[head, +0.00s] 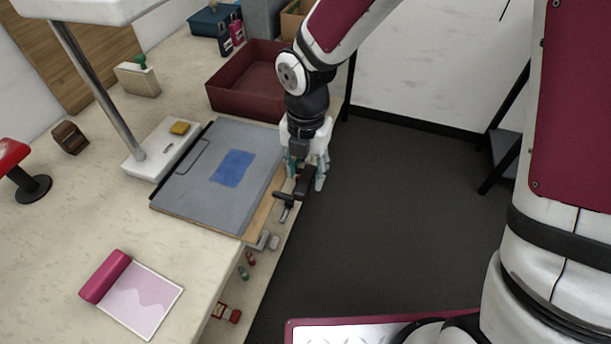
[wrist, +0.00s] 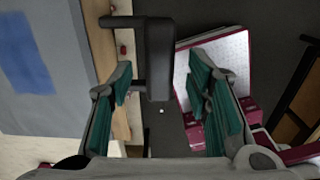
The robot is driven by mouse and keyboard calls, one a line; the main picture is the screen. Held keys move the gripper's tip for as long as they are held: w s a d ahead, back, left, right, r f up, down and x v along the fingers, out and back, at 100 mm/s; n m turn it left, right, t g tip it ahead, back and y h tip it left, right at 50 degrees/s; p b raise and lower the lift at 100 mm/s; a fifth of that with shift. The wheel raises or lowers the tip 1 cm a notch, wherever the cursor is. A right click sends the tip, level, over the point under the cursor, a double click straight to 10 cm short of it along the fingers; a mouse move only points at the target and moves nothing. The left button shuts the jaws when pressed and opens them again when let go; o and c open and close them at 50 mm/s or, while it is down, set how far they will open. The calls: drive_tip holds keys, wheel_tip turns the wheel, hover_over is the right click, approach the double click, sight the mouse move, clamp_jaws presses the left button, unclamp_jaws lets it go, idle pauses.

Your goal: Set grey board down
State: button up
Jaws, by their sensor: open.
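The grey board (head: 200,190), with a blue rectangle (head: 232,168) and a wire handle on it, lies flat at the table's right side. Pale wood shows along its right edge. The board also shows at the left of the wrist view (wrist: 62,112). My gripper (head: 306,180) is just right of the board, beyond its edge, apart from it. Its teal-padded fingers (wrist: 165,105) are spread wide. A black handle-like part (wrist: 155,60) shows between and ahead of them; I cannot tell what it belongs to. Nothing is gripped.
A dark red tray (head: 228,98) stands behind the board. A white press base (head: 155,165) with its post is at the left. A pink roll (head: 105,276) with a sheet lies in front. Small items lie on a lower shelf by the table edge. Dark floor is open to the right.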

drive_tip(key=s+d+r+m+t, duration=0.1)
drive_tip(key=d+r+m, duration=0.2)
drive_tip(key=r, duration=0.4)
drive_tip(key=s+d+r+m, duration=0.1)
drive_tip(key=d+r+m, duration=0.25)
drive_tip(key=r, duration=0.45)
drive_tip(key=s+d+r+m+t, duration=0.2)
drive_tip(key=s+d+r+m, duration=0.2)
drive_tip(key=m, duration=0.8)
drive_tip(key=s+d+r+m+t, duration=0.2)
drive_tip(key=s+d+r+m, duration=0.2)
drive_tip(key=s+d+m, duration=0.3)
drive_tip(key=shift+s+d+r+m, duration=0.3)
drive_tip(key=shift+s+m, duration=1.6)
drive_tip(key=shift+m, duration=1.35)
